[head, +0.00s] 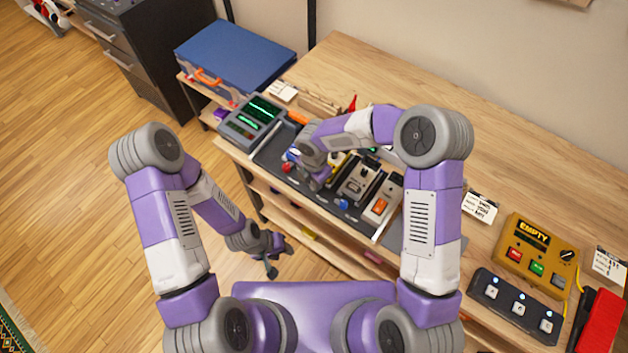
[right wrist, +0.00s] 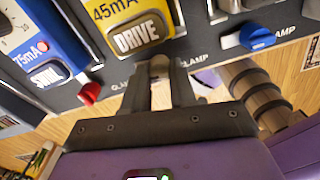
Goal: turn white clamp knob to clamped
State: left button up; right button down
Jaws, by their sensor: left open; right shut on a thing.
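The white clamp knob (right wrist: 160,68) shows as a small pale piece between the fingertips of my right gripper (right wrist: 159,78), at the board edge below the yellow DRIVE pedal (right wrist: 135,30). The fingers hide most of it, so I cannot tell which way it points. In the head view, my right gripper (head: 317,178) is at the front edge of the dark pedalboard (head: 268,151), and the knob is hidden there. My left gripper (head: 271,256) is open and empty, low in front of the bench and away from the board.
A red knob (right wrist: 90,93) sits left of my right gripper and a blue knob (right wrist: 257,37) sits right, both along the board edge. A blue pedal (right wrist: 45,45) neighbours the yellow one. A yellow EMPTY box (head: 537,252) and a footswitch (head: 516,304) stand at the right.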

jog(key=m+b, duration=0.2)
jog(key=m, duration=0.2)
jog(key=m+b, duration=0.1)
jog(key=m, duration=0.3)
jog(key=m+b, duration=0.1)
jog(key=m, duration=0.3)
jog(key=shift+m+b, duration=0.65)
jog(key=shift+m, duration=1.15)
